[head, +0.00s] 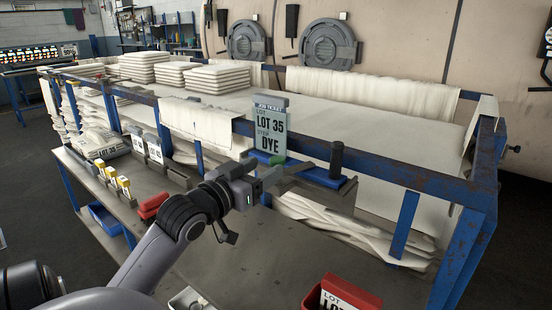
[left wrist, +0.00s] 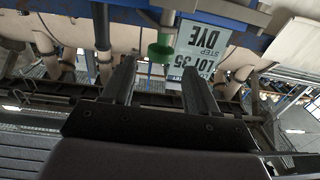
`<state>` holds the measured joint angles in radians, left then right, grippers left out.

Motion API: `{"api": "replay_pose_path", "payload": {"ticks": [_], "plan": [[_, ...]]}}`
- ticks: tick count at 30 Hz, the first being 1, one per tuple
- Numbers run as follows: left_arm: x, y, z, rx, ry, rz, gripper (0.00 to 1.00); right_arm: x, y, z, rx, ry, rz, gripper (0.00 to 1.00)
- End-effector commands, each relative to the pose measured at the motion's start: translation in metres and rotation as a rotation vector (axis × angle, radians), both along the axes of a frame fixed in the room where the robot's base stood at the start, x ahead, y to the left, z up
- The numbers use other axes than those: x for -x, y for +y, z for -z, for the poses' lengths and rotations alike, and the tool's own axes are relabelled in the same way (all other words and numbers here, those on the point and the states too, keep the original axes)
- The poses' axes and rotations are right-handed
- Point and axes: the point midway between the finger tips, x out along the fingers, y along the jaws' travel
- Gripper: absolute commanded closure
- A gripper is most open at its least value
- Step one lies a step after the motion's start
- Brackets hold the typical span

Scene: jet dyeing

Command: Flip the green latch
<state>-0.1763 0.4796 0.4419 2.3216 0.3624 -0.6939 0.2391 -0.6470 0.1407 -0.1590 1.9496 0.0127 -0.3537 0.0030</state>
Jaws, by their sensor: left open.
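The green latch (left wrist: 162,48) shows in the left wrist view as a round green piece with a lip, hanging from a pale post. It lies just beyond the fingertips of my left gripper (left wrist: 158,75), roughly between them. The two fingers are apart with nothing between them. In the head view a small green piece (head: 277,160) shows at the foot of the LOT 35 DYE card (head: 270,128). My left gripper (head: 285,180) is just below and in front of it; contact cannot be told. The card also shows in the wrist view (left wrist: 207,50). My right gripper is not in view.
A blue rail (head: 400,175) runs behind the gripper, with a dark upright handle (head: 336,160) to its right. White cloth (head: 350,228) lies below. A red bin (head: 312,299) stands front right. Red and yellow items and small cards stand on the grey bench (head: 165,255).

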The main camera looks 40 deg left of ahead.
Motion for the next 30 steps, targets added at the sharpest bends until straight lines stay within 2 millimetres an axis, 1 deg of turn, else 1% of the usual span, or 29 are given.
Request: {"api": "replay_pose_path", "payload": {"ticks": [6,12,18,26,27,29,30], "plan": [[-0.029,0.004,-0.002,0.001,-0.002,0.0,0.41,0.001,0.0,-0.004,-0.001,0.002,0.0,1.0],[-0.05,0.008,-0.001,0.0,0.0,0.0,0.41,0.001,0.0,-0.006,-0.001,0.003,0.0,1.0],[-0.06,0.009,-0.001,-0.002,0.001,0.0,0.41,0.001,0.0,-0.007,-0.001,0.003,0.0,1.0],[-0.06,0.009,0.0,-0.002,0.001,0.0,0.41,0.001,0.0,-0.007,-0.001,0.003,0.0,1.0],[-0.06,0.009,0.0,-0.002,0.001,0.001,0.54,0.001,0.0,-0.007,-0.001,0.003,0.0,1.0],[-0.06,0.009,0.0,-0.002,0.001,0.001,0.74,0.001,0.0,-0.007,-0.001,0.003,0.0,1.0],[-0.06,0.009,0.0,-0.001,0.0,0.001,0.87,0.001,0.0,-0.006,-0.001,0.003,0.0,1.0]]}}
